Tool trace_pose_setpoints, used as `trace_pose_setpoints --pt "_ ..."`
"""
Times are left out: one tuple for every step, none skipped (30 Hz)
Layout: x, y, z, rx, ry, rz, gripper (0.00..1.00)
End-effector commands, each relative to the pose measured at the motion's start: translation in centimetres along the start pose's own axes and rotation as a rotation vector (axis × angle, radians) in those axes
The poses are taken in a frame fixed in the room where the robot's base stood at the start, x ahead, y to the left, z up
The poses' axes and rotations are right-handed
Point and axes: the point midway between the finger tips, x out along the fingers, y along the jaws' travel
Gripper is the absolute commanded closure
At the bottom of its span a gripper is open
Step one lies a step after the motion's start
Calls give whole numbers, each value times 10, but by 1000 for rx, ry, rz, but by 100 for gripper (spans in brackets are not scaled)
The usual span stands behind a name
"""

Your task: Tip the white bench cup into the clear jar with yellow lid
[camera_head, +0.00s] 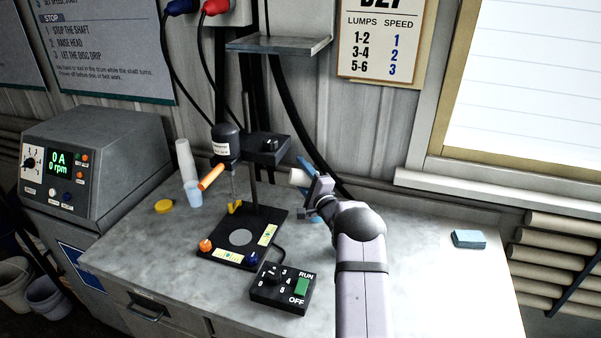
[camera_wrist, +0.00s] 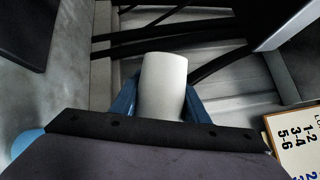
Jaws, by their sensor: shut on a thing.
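My gripper (camera_head: 309,189) is shut on the white bench cup (camera_head: 299,177), with blue fingers on either side of it. It is raised above the bench, right of the black stand. The cup looks tipped on its side, its end toward the left; its contents are hidden. In the wrist view the cup (camera_wrist: 163,88) sits between the fingers. A small pale blue, see-through-looking vessel (camera_head: 193,194), perhaps the clear jar, stands left of the stand, well apart from the cup. A yellow lid (camera_head: 164,206) lies flat on the bench beside it.
The black disperser stand (camera_head: 264,196), with an orange handle (camera_head: 211,177) and yellow part (camera_head: 235,207), stands between cup and vessel. A tall white cup or stack (camera_head: 185,158) is behind the vessel. A control box (camera_head: 283,289) is in front. The bench's right side is mostly clear.

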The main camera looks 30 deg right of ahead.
Motion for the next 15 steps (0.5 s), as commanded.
trace_pose_setpoints --pt "0 -1 0 0 0 -1 83" --pt "0 -1 0 0 0 -1 83" --pt "0 -1 0 0 0 -1 83" --pt "0 -1 0 0 0 -1 83" --pt "0 -1 0 0 -1 -1 83" --pt "0 -1 1 0 -1 -1 83" --pt "1 0 2 0 -1 -1 83" --pt "1 0 2 0 -1 -1 83" --pt "2 0 4 0 -2 -1 83" --pt "2 0 5 0 -2 -1 83" --pt "3 0 7 0 -2 -1 83" --pt "4 0 9 0 -3 -1 83" --pt "4 0 10 -1 -3 -1 83" --pt "5 0 12 -1 -2 -1 83" --pt "6 0 13 -1 -2 -1 83"
